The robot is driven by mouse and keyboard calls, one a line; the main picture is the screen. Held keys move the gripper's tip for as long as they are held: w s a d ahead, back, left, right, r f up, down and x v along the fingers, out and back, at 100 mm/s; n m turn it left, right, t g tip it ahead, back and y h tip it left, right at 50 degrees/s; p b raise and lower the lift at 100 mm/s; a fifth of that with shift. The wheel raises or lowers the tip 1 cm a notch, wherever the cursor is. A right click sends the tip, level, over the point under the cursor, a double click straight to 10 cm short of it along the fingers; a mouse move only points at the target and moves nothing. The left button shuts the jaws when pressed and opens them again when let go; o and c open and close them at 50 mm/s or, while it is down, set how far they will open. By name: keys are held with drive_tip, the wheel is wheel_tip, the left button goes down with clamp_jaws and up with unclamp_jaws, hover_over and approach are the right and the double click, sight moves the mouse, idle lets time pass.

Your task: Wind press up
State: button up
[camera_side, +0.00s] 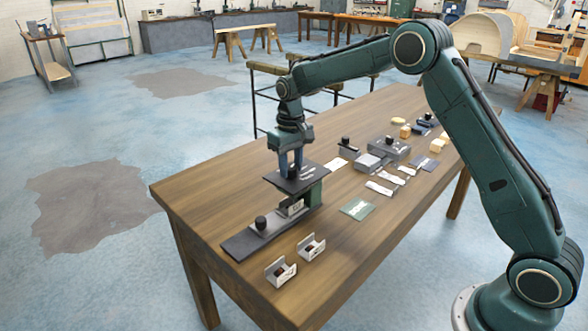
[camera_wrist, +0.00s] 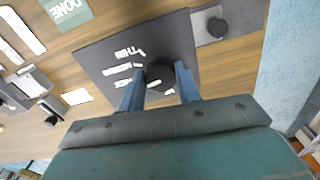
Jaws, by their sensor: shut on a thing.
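The press shows in the side view as a dark square plate (camera_side: 297,179) above a green upright (camera_side: 314,194), at the near part of the wooden table. In the wrist view its plate (camera_wrist: 110,60) carries white lettering and a black round knob (camera_wrist: 170,70). My gripper (camera_side: 291,166) comes straight down onto the plate's top. In the wrist view its two blue fingers (camera_wrist: 160,82) stand on either side of the knob, shut on it. A long dark base (camera_side: 238,243) lies below, with a grey block and another black knob (camera_side: 261,222). Part of the space under the plate is hidden.
Two small white brackets (camera_side: 281,271) stand near the table's front edge. A green card (camera_side: 358,208), reading "DONE" in the wrist view, lies to the right. Grey blocks (camera_side: 368,162), several silver strips and small wooden blocks lie farther back. The table's left side (camera_side: 225,175) is clear.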

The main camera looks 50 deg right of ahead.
sight(291, 166)
drive_tip(key=n, duration=0.4)
drive_tip(key=shift+n, duration=0.3)
drive_tip(key=n, duration=0.3)
drive_tip(key=shift+r+n, duration=0.1)
drive_tip(key=shift+n, duration=0.3)
drive_tip(key=n, duration=0.3)
drive_tip(key=shift+w, duration=0.1)
drive_tip(key=n, duration=0.4)
drive_tip(key=shift+d+n, duration=0.1)
drive_tip(key=shift+n, duration=0.2)
drive_tip(key=o, duration=1)
drive_tip(key=shift+c, duration=0.2)
wheel_tip(291, 166, up, 14)
